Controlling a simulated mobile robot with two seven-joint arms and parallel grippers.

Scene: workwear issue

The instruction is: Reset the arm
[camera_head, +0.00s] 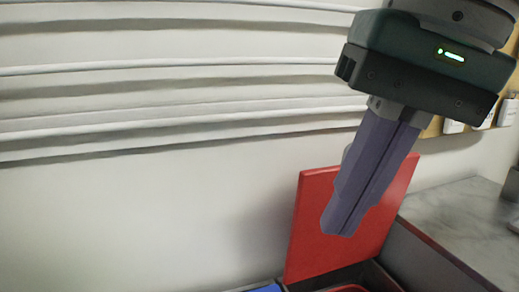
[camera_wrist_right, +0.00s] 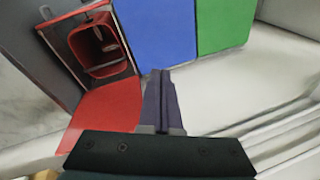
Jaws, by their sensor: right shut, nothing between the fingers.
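My right gripper (camera_head: 340,232) hangs from the upper right of the head view, its two purple-grey fingers pressed together with nothing between them. It points down and slightly left, in front of an upright red lid (camera_head: 307,225). In the right wrist view my right gripper (camera_wrist_right: 160,75) shows its closed fingers in the middle. The red lid (camera_wrist_right: 108,108) is to their left there, and a blue panel (camera_wrist_right: 155,30) lies beyond the fingertips. I cannot tell the exact gap to either. My left gripper is in neither view.
An open bin with a red inside (camera_wrist_right: 97,55) adjoins the red lid. A green panel (camera_wrist_right: 225,25) stands beside the blue one. A grey marbled worktop (camera_head: 465,225) is at the right. White horizontal rails (camera_head: 180,65) run along the wall. Space left of the gripper looks clear.

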